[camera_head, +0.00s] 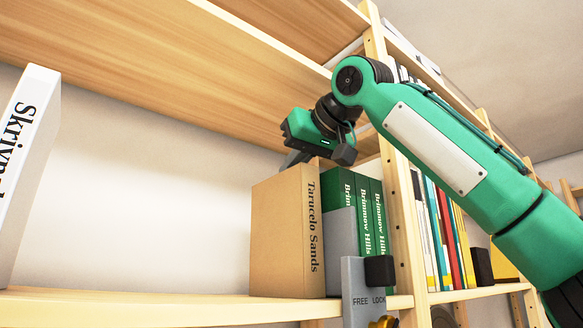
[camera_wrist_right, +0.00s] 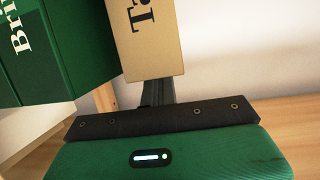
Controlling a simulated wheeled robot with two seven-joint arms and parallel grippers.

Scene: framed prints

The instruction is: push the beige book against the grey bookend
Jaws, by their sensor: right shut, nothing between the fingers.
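The beige book (camera_head: 280,235), titled Tarucelo Sands, stands upright on the shelf at the left end of the book row. The grey bookend (camera_head: 342,240) stands just right of it, in front of the lower part of a green book; I cannot tell whether they touch. My right gripper (camera_head: 294,158) is shut and empty, at the beige book's top left. In the right wrist view its dark fingers (camera_wrist_right: 157,92) are close to the edge of the beige book (camera_wrist_right: 150,45); contact is unclear. My left gripper is not in view.
Green books (camera_head: 370,190) stand right of the bookend, beside a wooden upright (camera_head: 400,230). A white book (camera_head: 30,140) stands far left, with bare shelf (camera_head: 150,300) between. A grey FREE/LOCK plate (camera_head: 356,285) is in front. A shelf board (camera_head: 170,70) hangs above.

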